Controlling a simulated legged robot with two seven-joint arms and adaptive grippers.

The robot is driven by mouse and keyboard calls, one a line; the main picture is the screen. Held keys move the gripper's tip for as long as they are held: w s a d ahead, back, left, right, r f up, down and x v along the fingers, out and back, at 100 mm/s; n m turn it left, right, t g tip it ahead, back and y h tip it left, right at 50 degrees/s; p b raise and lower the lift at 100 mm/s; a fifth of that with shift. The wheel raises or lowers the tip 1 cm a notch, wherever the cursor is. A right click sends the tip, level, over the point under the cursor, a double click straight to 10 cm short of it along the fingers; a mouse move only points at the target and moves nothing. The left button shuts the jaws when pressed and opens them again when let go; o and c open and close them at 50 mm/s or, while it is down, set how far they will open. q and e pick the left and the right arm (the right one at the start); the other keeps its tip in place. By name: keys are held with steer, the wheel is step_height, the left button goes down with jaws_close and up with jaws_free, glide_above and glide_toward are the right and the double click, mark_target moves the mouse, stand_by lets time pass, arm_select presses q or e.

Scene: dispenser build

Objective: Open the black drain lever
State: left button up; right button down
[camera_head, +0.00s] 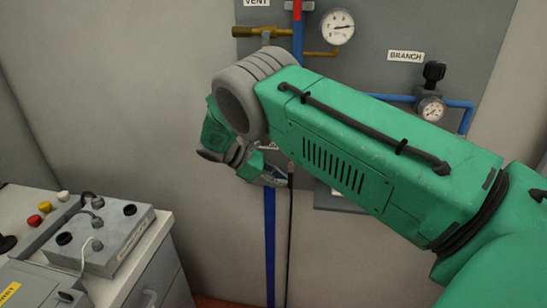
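My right arm, green and grey, comes in from the right and covers the middle of the panel. My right gripper (268,178) is at the wrist's lower end, just above a vertical blue pipe (270,240). It is small and partly covered by the arm, so I cannot tell whether its fingers are open or shut, or whether they touch anything. I see no black drain lever that I can identify; that part of the panel is largely hidden. My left gripper is not in view.
The grey panel (385,35) holds a VENT brass valve (262,33), a round gauge (338,27) and a BRANCH gauge (431,109) with a black knob (434,73). A thin black line (289,235) hangs beside the blue pipe. A control box (103,238) sits on a cabinet at left.

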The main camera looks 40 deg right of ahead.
steer(key=shift+s+a, duration=0.2)
steer(key=shift+a, duration=0.05)
steer(key=shift+w+d, duration=0.1)
steer(key=v, duration=1.2)
steer(key=shift+w+f, duration=0.1)
steer(key=shift+w, duration=0.05)
stand_by(0.3)
